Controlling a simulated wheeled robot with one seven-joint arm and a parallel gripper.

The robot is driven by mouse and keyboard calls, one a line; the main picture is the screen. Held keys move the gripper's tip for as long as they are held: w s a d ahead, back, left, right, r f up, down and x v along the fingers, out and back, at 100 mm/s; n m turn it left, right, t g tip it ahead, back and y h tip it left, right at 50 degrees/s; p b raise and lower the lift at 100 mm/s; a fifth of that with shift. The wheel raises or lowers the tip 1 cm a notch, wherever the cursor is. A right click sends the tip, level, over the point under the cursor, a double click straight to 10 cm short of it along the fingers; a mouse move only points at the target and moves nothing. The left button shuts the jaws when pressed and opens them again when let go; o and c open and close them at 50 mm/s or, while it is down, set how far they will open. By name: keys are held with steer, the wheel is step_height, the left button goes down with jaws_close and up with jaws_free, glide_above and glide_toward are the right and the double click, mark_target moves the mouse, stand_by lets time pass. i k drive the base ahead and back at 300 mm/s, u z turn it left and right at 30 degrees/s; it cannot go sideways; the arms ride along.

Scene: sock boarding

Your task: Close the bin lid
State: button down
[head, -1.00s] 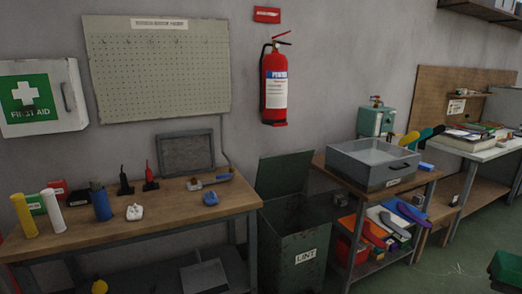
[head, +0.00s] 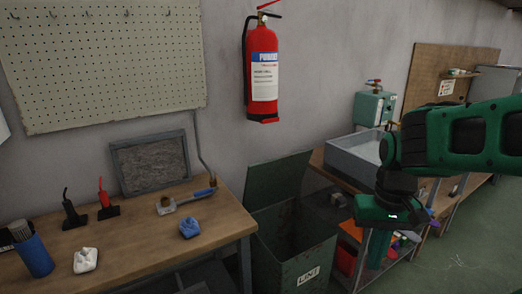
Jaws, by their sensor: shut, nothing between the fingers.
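The green lint bin (head: 322,256) stands on the floor between the two benches, with a white "LINT" label on its front. Its lid (head: 276,182) is open, raised upright at the back and tilted a little toward the wall. The bin's dark inside shows from above. My gripper (head: 377,262) hangs to the right of the bin, fingers pointing down, apart from the lid. Its fingers are together and hold nothing. My arm hides part of the right bench and the grey basin on it.
The left bench (head: 130,238) holds a blue cloth (head: 189,228), a white lump (head: 86,260) and a blue cylinder (head: 32,256). The grey basin (head: 352,157) stands on the right bench. A fire extinguisher (head: 264,80) hangs above the bin. Green floor is open at the right.

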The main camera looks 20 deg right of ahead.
mark_target(269, 182)
steer(key=z, duration=0.25)
steer(key=i, duration=1)
steer(key=z, duration=0.55)
steer(key=k, duration=0.75)
steer(key=z, duration=0.2)
steer(key=i, duration=0.75)
steer(key=u, duration=0.1)
